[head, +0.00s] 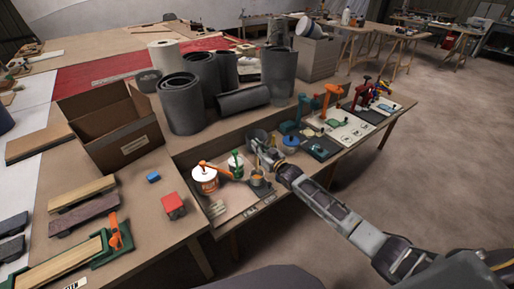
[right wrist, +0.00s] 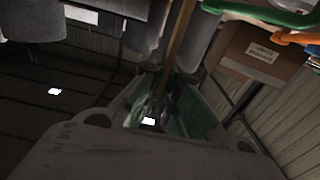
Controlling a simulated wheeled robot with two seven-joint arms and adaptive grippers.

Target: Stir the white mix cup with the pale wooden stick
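My right gripper (head: 264,158) reaches in from the right over the front edge of the bench. In the right wrist view a thin brown wooden stick (right wrist: 178,42) runs down between the fingers (right wrist: 160,95), which look closed on it. Just below the gripper in the head view stands a small cup (head: 258,187), greyish with an ochre tone at its top. I take it for the mix cup, though it does not look clearly white. The stick's lower end is hidden, so I cannot tell whether it is inside the cup. My left gripper is not in view.
A blue pot (head: 290,143) is to the right. Grey rolls (head: 181,104) and an open cardboard box (head: 113,128) stand behind. A red block (head: 174,206) lies nearer left.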

